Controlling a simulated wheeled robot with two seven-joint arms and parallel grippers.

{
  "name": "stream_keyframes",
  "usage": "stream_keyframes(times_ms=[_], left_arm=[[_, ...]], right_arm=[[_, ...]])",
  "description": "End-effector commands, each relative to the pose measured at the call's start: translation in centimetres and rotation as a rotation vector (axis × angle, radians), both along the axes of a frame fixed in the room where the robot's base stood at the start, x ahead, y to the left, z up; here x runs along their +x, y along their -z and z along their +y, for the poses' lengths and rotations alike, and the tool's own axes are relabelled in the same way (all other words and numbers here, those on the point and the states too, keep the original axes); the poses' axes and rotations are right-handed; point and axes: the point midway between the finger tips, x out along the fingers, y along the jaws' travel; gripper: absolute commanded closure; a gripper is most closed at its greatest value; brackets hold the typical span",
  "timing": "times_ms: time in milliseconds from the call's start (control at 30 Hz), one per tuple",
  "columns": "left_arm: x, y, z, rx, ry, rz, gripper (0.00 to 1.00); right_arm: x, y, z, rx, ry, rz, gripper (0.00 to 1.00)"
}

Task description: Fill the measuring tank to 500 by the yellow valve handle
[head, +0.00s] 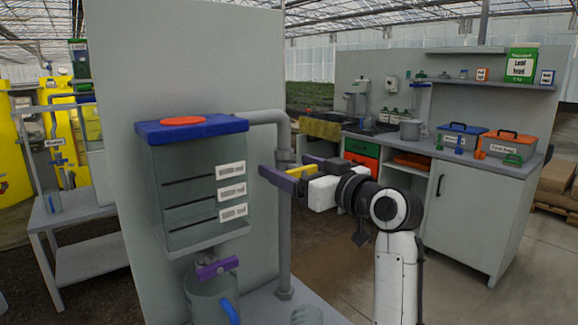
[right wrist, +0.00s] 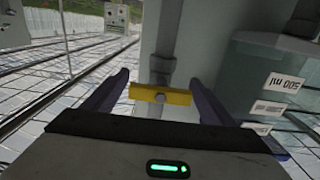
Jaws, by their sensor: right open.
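The measuring tank (head: 165,215) is a clear box with a blue lid and red cap, fixed to a grey panel. Its front has several dark level lines with labels; the top label reads 500 ml in the right wrist view (right wrist: 283,83). I can make out no liquid in it. The yellow valve handle (head: 301,172) is on the grey pipe right of the tank. In the right wrist view the handle (right wrist: 160,95) lies crosswise between the purple fingers of my right gripper (right wrist: 158,98), which is open around it, with small gaps. My left gripper is not in view.
A purple valve handle (head: 217,267) is under the tank, above a clear jug (head: 205,300) with a blue handle. A counter (head: 470,180) with a blue box and an orange box stands behind on the right. A grey side table (head: 80,222) is at left.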

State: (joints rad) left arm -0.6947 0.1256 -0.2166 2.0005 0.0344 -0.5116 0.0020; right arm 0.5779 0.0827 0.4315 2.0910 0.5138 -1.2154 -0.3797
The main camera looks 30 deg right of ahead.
Motion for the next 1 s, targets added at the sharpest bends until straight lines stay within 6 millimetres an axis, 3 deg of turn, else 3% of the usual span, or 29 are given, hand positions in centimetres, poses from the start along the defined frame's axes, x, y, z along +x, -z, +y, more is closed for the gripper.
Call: stream_keyframes(times_ms=[133, 400, 667, 1000], left_arm=[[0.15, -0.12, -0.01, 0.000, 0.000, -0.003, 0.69], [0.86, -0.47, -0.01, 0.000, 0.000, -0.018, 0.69], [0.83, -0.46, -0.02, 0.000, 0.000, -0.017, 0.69], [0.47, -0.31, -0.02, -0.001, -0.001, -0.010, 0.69]], right_arm=[[0.99, 0.01, 0.14, -0.001, -0.001, 0.001, 0.22], [1.14, 0.03, 0.14, -0.001, 0.000, 0.001, 0.22], [1.11, 0.04, 0.14, -0.001, 0.000, 0.001, 0.63], [1.09, 0.09, 0.04, -0.178, 0.002, -0.010, 0.63]])
